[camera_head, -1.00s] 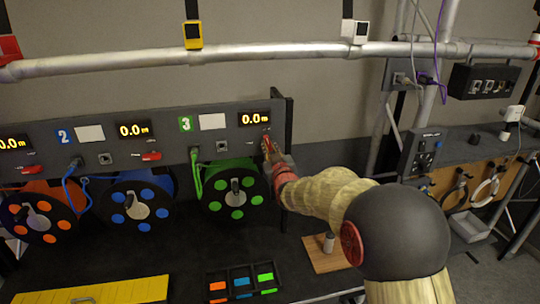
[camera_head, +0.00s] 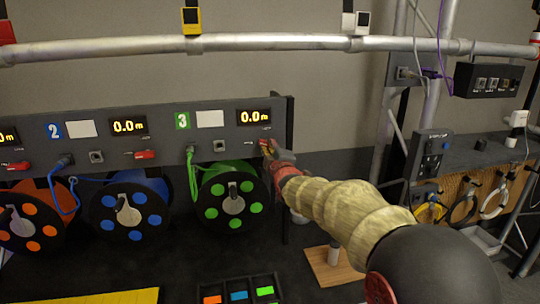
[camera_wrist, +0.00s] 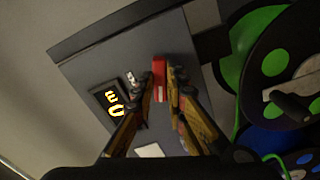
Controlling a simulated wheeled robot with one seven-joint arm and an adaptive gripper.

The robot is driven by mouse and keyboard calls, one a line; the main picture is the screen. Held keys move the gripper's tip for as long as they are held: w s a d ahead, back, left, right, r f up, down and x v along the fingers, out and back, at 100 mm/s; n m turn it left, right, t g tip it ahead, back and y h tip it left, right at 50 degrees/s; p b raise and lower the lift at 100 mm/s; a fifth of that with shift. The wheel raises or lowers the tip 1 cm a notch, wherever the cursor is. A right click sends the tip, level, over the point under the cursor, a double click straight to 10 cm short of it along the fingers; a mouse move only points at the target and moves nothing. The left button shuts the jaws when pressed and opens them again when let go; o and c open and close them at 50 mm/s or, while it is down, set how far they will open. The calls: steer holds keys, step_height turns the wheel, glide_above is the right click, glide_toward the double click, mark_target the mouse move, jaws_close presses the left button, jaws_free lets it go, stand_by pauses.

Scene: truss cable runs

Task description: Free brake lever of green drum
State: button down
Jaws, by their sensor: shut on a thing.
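The green drum (camera_head: 211,212) hangs under panel section 3, with a crank on its face and a green cable (camera_head: 192,175) at its left. Its red brake lever is mostly hidden by my gripper (camera_head: 267,148) in the head view. In the wrist view the red lever (camera_wrist: 159,76) stands out from the panel between the fingertips. My gripper (camera_wrist: 163,88) is shut on this lever, right of the drum and below the 0.0 m display (camera_head: 254,116). I cannot tell the lever's exact angle.
The blue drum (camera_head: 130,212) and orange drum (camera_head: 32,225) hang to the left. Section 2 has its own red lever (camera_head: 145,154). A dark post (camera_head: 289,130) ends the panel beside my wrist. A tray of coloured pieces (camera_head: 238,289) lies below. A truss pipe (camera_head: 300,43) crosses above.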

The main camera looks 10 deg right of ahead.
steer(key=shift+n+b, duration=1.1)
steer(key=shift+n, duration=0.8)
steer(key=c, duration=1.9)
jaws_free()
steer(key=shift+o, duration=0.5)
steer(key=shift+s, duration=0.1)
steer(key=s, duration=1.1)
steer(key=shift+s, duration=0.4)
